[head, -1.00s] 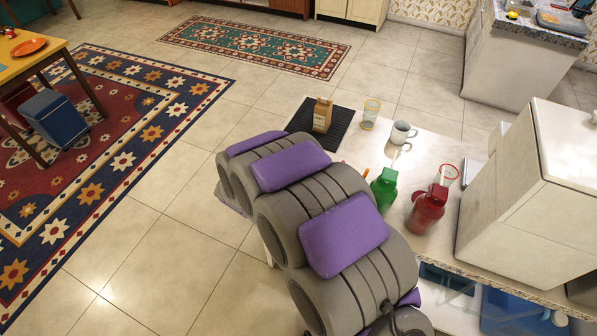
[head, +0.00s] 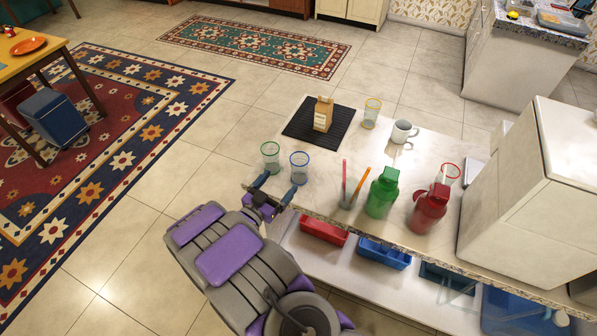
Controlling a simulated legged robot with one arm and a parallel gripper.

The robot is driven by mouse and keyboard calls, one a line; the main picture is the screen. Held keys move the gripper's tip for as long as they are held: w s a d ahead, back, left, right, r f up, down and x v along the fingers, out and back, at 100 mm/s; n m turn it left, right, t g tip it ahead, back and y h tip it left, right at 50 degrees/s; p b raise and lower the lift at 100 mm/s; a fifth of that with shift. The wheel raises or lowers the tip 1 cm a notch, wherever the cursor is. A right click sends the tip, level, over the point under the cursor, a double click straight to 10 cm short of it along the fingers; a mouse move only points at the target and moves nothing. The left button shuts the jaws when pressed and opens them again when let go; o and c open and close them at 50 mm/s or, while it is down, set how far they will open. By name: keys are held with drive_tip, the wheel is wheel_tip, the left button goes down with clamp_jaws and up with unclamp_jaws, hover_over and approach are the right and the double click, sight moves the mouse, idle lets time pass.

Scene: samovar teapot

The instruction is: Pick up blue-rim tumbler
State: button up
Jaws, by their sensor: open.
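The blue-rim tumbler (head: 299,168) is a clear glass standing upright near the left end of the white counter. My gripper (head: 275,189) is at the counter's left front edge, just in front of and left of this tumbler. Its two dark fingers are spread apart with nothing visible between them. One finger points toward the blue-rim tumbler; whether it touches the glass cannot be told. A green-rim tumbler (head: 270,158) stands close to the left of the blue-rim one, behind the other finger.
On the counter (head: 335,190) are a carton (head: 323,114) on a black mat (head: 298,126), a yellow-rim tumbler (head: 372,113), a white mug (head: 402,132), a green bottle (head: 382,193), a red bottle (head: 429,208) and a red-rim tumbler (head: 448,173). Red (head: 323,231) and blue bins (head: 383,253) sit below.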

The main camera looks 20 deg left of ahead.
sight(294, 166)
drive_tip(key=x, duration=0.4)
drive_tip(key=b+x, duration=0.1)
drive_tip(key=x, duration=0.3)
drive_tip(key=b+x, duration=0.1)
drive_tip(key=x, duration=0.3)
drive_tip(key=shift+a+f, duration=0.1)
drive_tip(key=shift+f, duration=0.3)
drive_tip(key=shift+w, duration=0.25)
drive_tip(key=c, duration=1.4)
